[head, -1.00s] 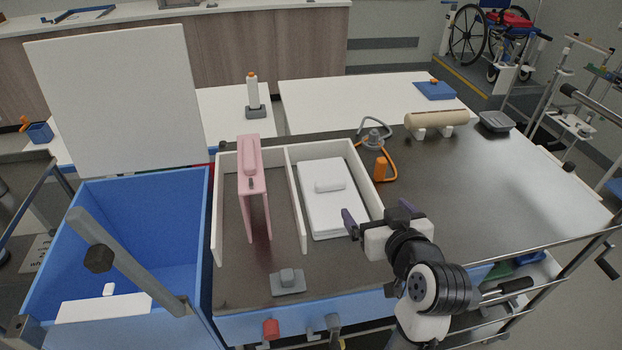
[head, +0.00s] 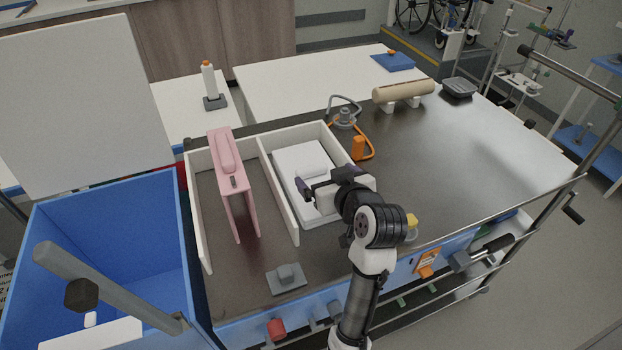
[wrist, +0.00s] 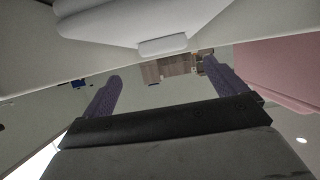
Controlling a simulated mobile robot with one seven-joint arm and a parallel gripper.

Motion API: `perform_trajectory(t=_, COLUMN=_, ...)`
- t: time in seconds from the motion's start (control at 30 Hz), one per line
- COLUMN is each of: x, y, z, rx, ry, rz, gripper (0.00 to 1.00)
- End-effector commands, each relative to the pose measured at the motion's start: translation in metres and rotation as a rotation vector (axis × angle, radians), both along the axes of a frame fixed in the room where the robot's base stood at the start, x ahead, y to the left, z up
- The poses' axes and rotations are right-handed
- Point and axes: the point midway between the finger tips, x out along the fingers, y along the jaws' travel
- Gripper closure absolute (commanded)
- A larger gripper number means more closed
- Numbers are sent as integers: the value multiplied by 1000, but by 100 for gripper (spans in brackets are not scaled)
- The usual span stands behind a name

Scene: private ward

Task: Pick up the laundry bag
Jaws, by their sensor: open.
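Two pieces stand in the divided white tray (head: 203,226), and I cannot tell for certain which is the laundry bag. A pink upright piece (head: 228,178) with a rounded bar on top and two hanging panels stands in the left compartment. A white, flat, folded piece (head: 290,158) with a raised white grip lies in the right compartment. My gripper (head: 312,186) is open and empty, over the near part of the white piece, which it partly hides. In the wrist view, my gripper (wrist: 160,76) shows both purple fingers spread, with the white piece (wrist: 120,25) above and pink (wrist: 285,60) at right.
A blue bin (head: 110,235) with its white lid raised stands left of the tray. A grey block (head: 287,278) sits in front of the tray. An orange-handled item (head: 358,148) and a beige roll (head: 403,92) lie right and behind.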

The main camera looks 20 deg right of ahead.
Motion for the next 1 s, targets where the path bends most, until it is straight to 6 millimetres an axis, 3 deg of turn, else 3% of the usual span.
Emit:
perform_trajectory(t=0.27, x=20, y=3, z=-7, rx=2, ry=2, rz=0, gripper=4)
perform_trajectory(t=0.53, x=53, y=9, z=-23, rx=0, ry=2, rz=0, gripper=4)
perform_trajectory(t=0.83, x=58, y=9, z=-27, rx=-2, ry=0, rz=-1, gripper=4)
perform_trajectory(t=1.0, x=58, y=9, z=-27, rx=-1, ry=0, rz=-1, gripper=26)
